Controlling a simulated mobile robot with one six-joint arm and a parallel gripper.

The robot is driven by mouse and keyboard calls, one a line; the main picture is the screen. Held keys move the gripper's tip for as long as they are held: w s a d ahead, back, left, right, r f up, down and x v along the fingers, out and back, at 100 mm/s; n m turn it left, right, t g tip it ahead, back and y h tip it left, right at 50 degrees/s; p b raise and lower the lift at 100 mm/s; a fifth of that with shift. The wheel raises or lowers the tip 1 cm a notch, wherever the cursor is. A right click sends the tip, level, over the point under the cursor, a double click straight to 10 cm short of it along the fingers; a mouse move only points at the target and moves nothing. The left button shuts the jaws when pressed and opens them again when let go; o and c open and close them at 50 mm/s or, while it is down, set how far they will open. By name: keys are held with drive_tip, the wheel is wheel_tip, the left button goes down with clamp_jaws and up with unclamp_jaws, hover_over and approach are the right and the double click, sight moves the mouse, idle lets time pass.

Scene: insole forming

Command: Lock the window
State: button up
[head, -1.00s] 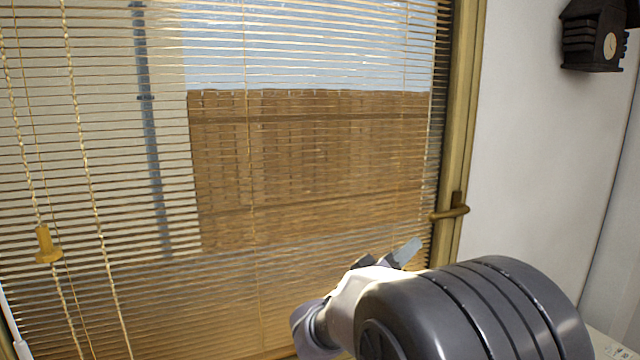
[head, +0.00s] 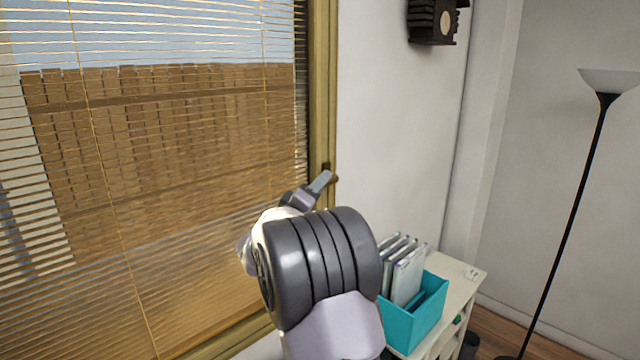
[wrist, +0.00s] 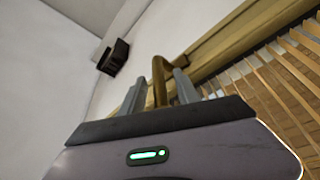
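The brass window handle (head: 327,170) is on the right side of the window frame (head: 325,100). In the head view my gripper (head: 320,183) is in front of it and hides most of its lever. In the wrist view the handle (wrist: 159,76) stands between my two fingers. A gap shows beside the handle, so the gripper looks open around it. I cannot tell whether either finger touches it.
Slatted blinds (head: 150,160) cover the window to the left. A dark wall clock (head: 433,22) hangs at upper right. Below right, a white shelf (head: 455,272) holds a teal file box (head: 418,322). A floor lamp (head: 575,190) stands farther right.

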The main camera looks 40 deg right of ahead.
drive_tip(key=shift+d+r, duration=0.1)
drive_tip(key=shift+d, duration=0.1)
drive_tip(key=shift+c, duration=0.2)
clamp_jaws()
idle(1.2)
